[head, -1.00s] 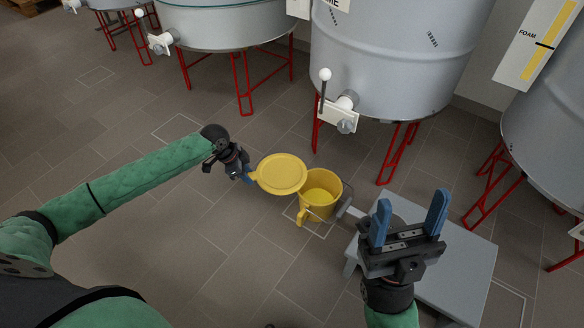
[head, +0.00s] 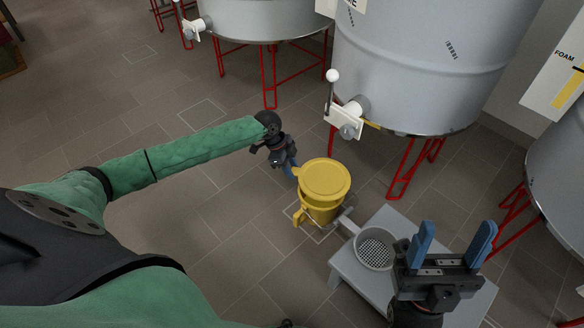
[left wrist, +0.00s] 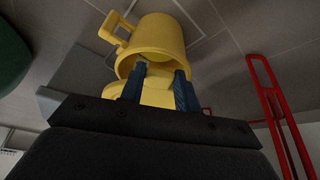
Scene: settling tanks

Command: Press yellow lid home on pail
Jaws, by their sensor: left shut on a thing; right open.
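The yellow lid (head: 324,178) is a flat disc with a tab. In the head view it covers most of the mouth of the yellow pail (head: 322,210), which stands upright on the floor with its handle to the left. My left gripper (head: 293,174) is shut on the lid's tab, left of the pail. My right gripper (head: 452,246) is open and empty at the lower right.
A grey stool (head: 358,275) with a strainer (head: 375,250) on it stands right of the pail, partly behind my right gripper. A large grey tank (head: 415,75) with a valve (head: 350,118) and red legs (head: 410,170) stands behind. The floor left of the pail is clear.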

